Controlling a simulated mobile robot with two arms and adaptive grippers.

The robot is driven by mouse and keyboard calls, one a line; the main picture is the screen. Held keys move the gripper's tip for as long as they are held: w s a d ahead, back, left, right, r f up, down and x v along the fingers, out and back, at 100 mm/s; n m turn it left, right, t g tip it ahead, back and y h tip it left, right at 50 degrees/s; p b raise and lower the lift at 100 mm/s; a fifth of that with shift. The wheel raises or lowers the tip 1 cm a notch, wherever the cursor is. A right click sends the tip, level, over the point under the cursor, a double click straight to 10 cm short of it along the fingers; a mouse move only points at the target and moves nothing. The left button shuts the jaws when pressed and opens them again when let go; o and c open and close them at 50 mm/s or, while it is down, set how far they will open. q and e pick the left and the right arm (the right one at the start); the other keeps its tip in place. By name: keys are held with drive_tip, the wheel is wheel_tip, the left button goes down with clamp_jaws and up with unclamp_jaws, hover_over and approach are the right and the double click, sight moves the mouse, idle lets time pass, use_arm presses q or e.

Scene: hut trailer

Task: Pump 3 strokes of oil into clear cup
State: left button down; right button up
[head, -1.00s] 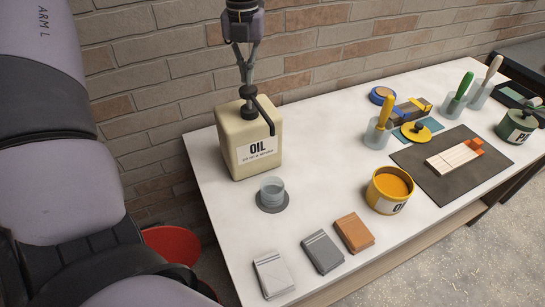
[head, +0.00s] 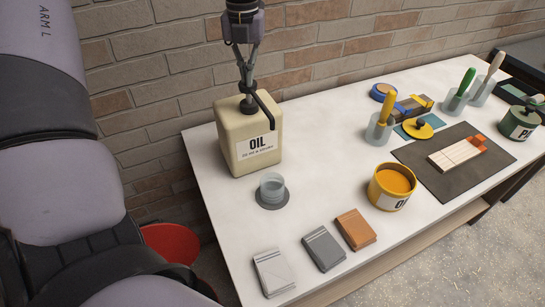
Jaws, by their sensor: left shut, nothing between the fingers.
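The cream oil can (head: 232,150), labelled OIL, stands at the left end of the white table. Its black pump (head: 250,105) is on top, with the spout (head: 265,108) bent down toward the front right. My left gripper (head: 247,88) is shut and points down from above, its fingertips at the pump's head; it holds nothing. The clear cup (head: 272,187) stands upright on a dark round pad (head: 272,202) in front of the can. I cannot tell whether oil is in the cup. My right gripper is not in view.
Brush pots, a yellow lid (head: 420,129) and a dark mat (head: 442,182) are further right. A brick wall is behind; a red bucket (head: 172,243) is below left.

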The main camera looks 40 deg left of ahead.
use_arm(q)
drive_tip(key=shift+f+b, duration=1.3)
drive_tip(key=shift+f, duration=0.3)
drive_tip(key=shift+r, duration=0.15)
drive_tip(key=shift+r+p, duration=0.2)
drive_tip(key=shift+p, duration=0.1)
drive_tip(key=shift+r+p, duration=1.3)
drive_tip(key=shift+r, duration=1)
drive_tip(key=shift+f, duration=0.15)
